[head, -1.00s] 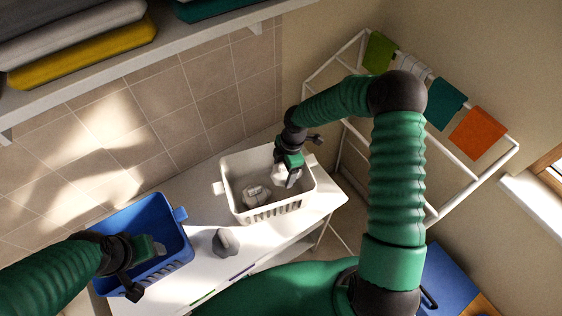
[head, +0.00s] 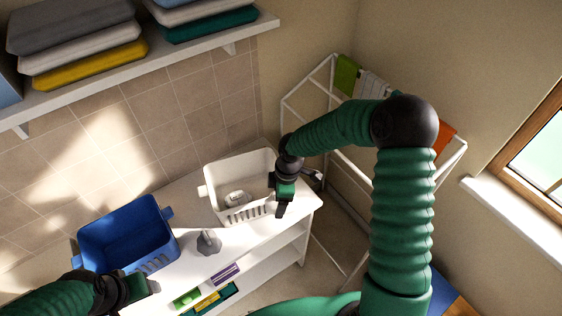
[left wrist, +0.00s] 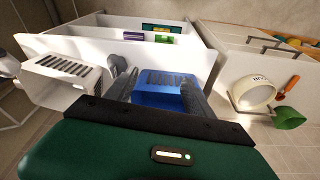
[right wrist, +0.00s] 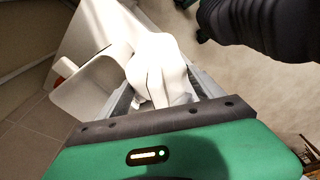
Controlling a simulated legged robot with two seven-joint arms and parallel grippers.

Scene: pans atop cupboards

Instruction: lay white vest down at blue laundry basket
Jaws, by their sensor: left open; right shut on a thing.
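The blue laundry basket (head: 165,238) stands on the white counter at left; its visible inside looks empty. It also shows between my left fingers in the left wrist view (left wrist: 158,98). My left gripper (head: 146,289) is open and empty, near the basket's front. My right gripper (head: 281,208) is at the right side of the white basket. It is shut on a white cloth, seemingly the white vest (right wrist: 157,62), which hangs bunched between the fingers in the right wrist view. In the head view the gripper largely hides the cloth.
The white basket (head: 212,190) holds a pale item (head: 238,198). A grey lump (head: 208,243) sits between the baskets on the counter (head: 185,262). A drying rack (head: 318,90) stands at right, and a shelf (head: 150,75) with folded cloths hangs above.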

